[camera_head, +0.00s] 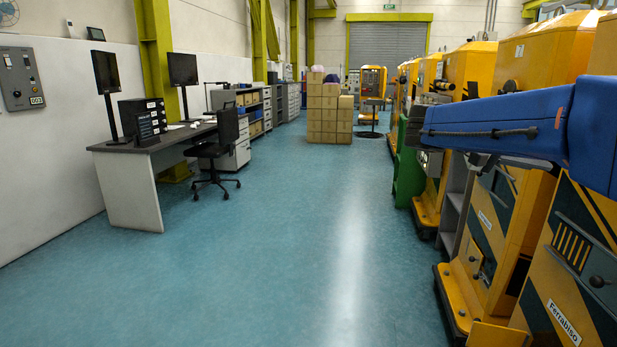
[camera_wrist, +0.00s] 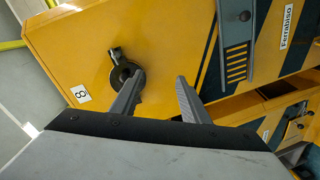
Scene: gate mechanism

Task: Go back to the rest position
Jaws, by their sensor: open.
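My gripper (camera_wrist: 160,87) is in the wrist view with its two fingers apart and nothing between them. Its fingers point at a yellow machine (camera_wrist: 85,40) with dark stripes and a label reading Ferrabiso. A dark round fitting with a small lever (camera_wrist: 121,73) sits on the machine's face, partly behind the left finger. I cannot tell whether the finger touches it. In the head view my blue arm reaches in from the right edge across the row of yellow machines, and the fingers are not clearly seen there.
Yellow machines (camera_head: 497,75) line the right side. A green stand (camera_head: 408,170) is beside them. A desk (camera_head: 150,145) with monitors and a black chair (camera_head: 213,150) stands at left. Stacked boxes (camera_head: 328,112) are at the back. The blue floor (camera_head: 290,235) between is clear.

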